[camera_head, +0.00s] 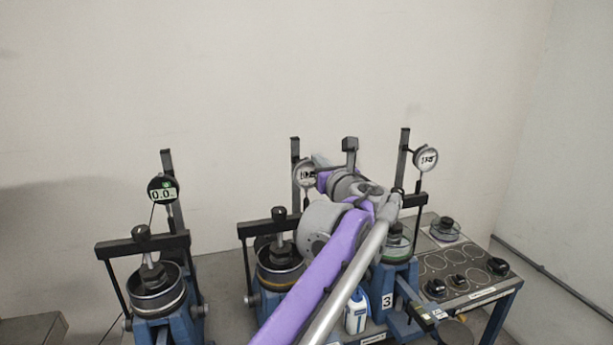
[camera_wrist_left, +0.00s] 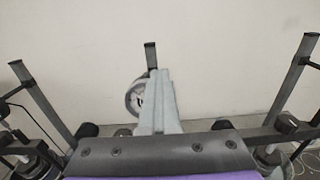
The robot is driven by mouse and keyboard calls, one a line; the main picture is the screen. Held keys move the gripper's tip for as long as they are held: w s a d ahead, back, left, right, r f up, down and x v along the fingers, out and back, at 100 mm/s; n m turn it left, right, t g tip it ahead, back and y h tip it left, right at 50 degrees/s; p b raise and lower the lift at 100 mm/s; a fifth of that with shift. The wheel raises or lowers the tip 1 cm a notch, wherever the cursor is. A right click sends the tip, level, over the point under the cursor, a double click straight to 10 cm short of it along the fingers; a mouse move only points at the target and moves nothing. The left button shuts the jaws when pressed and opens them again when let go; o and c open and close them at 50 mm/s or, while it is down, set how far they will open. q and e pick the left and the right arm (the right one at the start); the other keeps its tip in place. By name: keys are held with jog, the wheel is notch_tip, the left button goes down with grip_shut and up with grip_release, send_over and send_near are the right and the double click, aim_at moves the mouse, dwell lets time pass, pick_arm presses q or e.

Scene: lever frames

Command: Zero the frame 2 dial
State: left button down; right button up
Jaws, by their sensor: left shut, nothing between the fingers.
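The frame 2 dial (camera_head: 305,174) is a round grey gauge with a pale face on the middle upright post. Its digits are partly legible, starting with about "10". In the left wrist view the dial (camera_wrist_left: 132,98) shows just left of my fingers, partly covered by them. My left gripper (camera_head: 320,163) is shut and empty, with its fingertips close to the dial's right side. I cannot tell whether they touch it. My left forearm covers part of frame 2 (camera_head: 276,258) and its lower parts. My right gripper is not in view.
The left frame's dial (camera_head: 162,190) has a green face reading about 0.0. The right frame's dial (camera_head: 426,160) is pale, above the frame marked 3 (camera_head: 388,301). A white bottle (camera_head: 356,313) stands beside my arm. A bench with weights (camera_head: 460,265) is at right.

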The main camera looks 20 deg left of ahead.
pick_arm(q)
jog(key=v, duration=0.6)
jog(key=shift+r, duration=0.3)
jog(key=shift+d, duration=0.1)
